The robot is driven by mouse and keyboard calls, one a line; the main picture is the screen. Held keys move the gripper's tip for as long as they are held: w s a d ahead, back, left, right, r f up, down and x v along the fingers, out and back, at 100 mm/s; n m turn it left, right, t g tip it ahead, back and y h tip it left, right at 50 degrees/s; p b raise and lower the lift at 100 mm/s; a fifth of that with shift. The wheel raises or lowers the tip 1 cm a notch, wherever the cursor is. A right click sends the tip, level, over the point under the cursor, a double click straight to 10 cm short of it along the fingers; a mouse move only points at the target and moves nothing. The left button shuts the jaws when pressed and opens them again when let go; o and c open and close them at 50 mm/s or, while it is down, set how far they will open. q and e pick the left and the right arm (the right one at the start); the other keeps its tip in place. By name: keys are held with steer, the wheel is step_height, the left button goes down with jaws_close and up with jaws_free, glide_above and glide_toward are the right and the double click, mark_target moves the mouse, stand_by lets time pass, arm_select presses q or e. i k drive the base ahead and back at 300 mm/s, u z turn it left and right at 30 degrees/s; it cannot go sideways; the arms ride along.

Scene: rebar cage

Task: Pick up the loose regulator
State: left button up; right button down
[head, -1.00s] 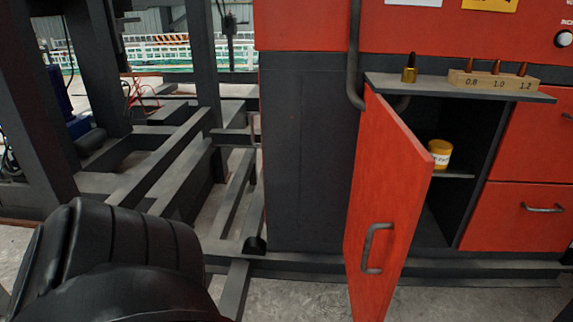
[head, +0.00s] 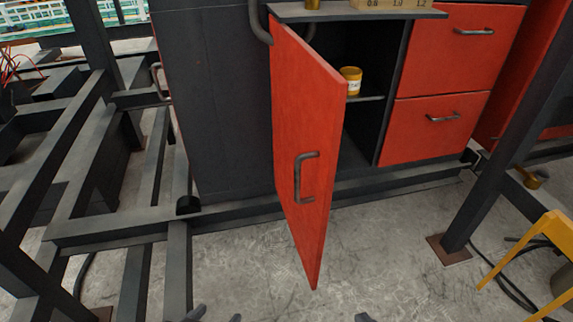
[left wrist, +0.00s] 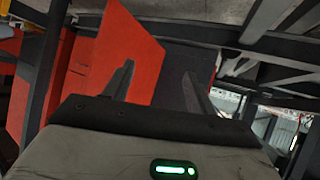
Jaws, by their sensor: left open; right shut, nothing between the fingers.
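A small brass-coloured part (head: 530,177) shows at the right of the head view, by a dark frame beam. It is too small to tell whether it is the loose regulator, and I see no other clear candidate. My left gripper (head: 215,316) shows only its fingertips at the bottom edge of the head view. In the left wrist view its two fingers (left wrist: 160,85) are apart with nothing between them, and the red door lies beyond. My right gripper (head: 363,317) shows only a tip at the bottom edge, shut and empty. Both are far from the brass part.
A red cabinet door (head: 305,140) stands open toward me. A yellow tub (head: 351,80) sits on the shelf inside. Red drawers (head: 436,128) are to the right. Dark steel beams (head: 110,225) fill the left. A yellow stand (head: 550,240) is at right. The concrete floor (head: 400,260) between is clear.

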mark_target(532, 180)
steer(key=z, duration=2.1)
steer(key=i, duration=1.55)
steer(key=u, duration=0.95)
steer(key=i, duration=0.8)
steer(key=u, duration=0.9)
